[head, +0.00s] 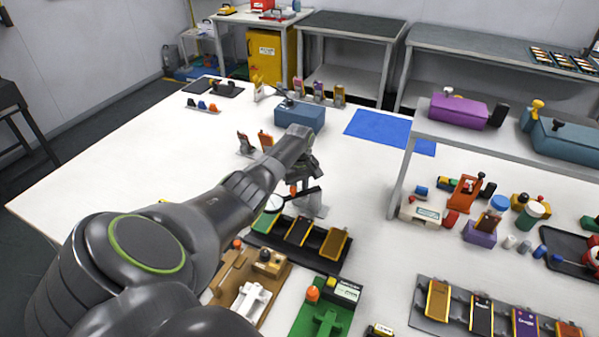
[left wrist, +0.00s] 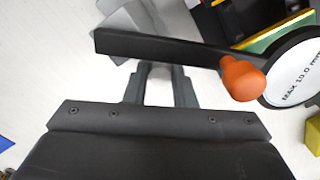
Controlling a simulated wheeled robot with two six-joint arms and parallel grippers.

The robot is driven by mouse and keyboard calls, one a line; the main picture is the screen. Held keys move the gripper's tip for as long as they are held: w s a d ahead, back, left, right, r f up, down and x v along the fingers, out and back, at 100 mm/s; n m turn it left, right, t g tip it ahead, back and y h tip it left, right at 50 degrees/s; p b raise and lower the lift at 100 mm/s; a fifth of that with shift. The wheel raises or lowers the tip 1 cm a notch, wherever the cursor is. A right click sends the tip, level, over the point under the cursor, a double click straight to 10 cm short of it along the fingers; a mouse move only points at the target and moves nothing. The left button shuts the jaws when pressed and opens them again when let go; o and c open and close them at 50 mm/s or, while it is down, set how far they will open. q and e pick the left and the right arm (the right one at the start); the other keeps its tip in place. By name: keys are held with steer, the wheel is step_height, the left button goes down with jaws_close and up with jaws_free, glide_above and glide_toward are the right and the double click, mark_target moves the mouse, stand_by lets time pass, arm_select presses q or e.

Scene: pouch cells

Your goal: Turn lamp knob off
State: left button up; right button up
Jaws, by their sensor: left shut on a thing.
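The magnifier lamp shows a round lens (head: 274,203), a black arm (head: 305,194) and an orange knob (head: 293,190). In the left wrist view the black bar (left wrist: 160,46) crosses above my fingertips, with the orange knob (left wrist: 242,78) to their right and the lens with printed text (left wrist: 295,75) beyond it. My left gripper (left wrist: 160,80) is shut on a pale grey piece just below the bar; the bar hides part of it. I cannot tell whether this piece is the lamp knob. The fingers are apart from the orange knob. My right gripper is not in view.
A blue box (head: 300,116) and blue mat (head: 378,125) stand behind. A raised shelf (head: 490,140) stands to the right.

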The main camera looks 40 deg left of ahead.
arm_select(q)
steer(key=shift+w+r, duration=0.1)
steer(key=o, duration=0.7)
step_height(320, 180, up, 17)
steer(key=shift+r+b, duration=0.15)
steer(key=shift+b, duration=0.45)
